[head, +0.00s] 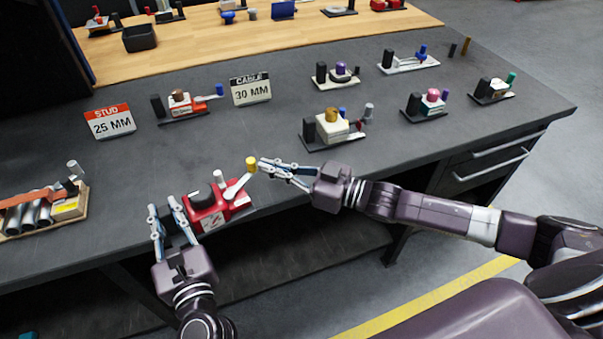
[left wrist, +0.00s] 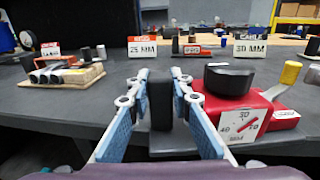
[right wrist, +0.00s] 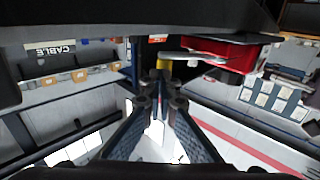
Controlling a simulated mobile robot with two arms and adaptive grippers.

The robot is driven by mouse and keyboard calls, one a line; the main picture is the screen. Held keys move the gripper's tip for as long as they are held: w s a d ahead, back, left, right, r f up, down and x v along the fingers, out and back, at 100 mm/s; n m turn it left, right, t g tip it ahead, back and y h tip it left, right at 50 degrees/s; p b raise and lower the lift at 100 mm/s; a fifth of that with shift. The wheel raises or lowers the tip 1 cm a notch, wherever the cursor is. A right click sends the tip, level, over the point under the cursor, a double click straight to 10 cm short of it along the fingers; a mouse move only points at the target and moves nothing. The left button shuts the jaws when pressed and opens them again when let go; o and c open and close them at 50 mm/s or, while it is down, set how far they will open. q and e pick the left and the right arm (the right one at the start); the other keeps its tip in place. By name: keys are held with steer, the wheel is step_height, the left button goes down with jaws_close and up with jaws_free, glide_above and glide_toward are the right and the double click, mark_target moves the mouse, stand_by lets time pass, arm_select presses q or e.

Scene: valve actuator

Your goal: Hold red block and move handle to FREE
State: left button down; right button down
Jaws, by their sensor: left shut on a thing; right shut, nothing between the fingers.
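The red block (head: 209,216), a valve unit with a black round cap, sits near the table's front edge. Its silvery handle (head: 238,186) ends in a yellow knob (head: 251,163) and points up and right. A marked label (left wrist: 240,124) is on its front in the left wrist view, too small to read fully. My left gripper (head: 163,208) is shut on the black post (left wrist: 161,103) left of the red body. My right gripper (head: 262,167) is shut and empty, its tips close beside the yellow knob, which also shows past them in the right wrist view (right wrist: 163,65); contact is unclear.
A "STUD 25 MM" sign (head: 110,122) and a "CABLE 30 MM" sign (head: 250,89) stand behind. Several similar valve units stand to the back and right, one (head: 333,124) beyond my right gripper. A wooden tray (head: 72,208) with cylinders is at the left.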

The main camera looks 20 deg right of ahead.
arm_select(q)
steer(key=shift+s+d+f, duration=0.1)
steer(key=shift+d+f, duration=0.05)
steer(key=shift+f, duration=0.1)
arm_select(e)
steer(key=v, duration=1.3)
steer(key=shift+w+d, duration=0.35)
steer(key=shift+w, duration=0.1)
arm_select(q)
steer(key=c, duration=2)
jaws_free()
steer(key=o, duration=0.3)
steer(key=shift+r, duration=0.1)
steer(key=shift+o, duration=0.2)
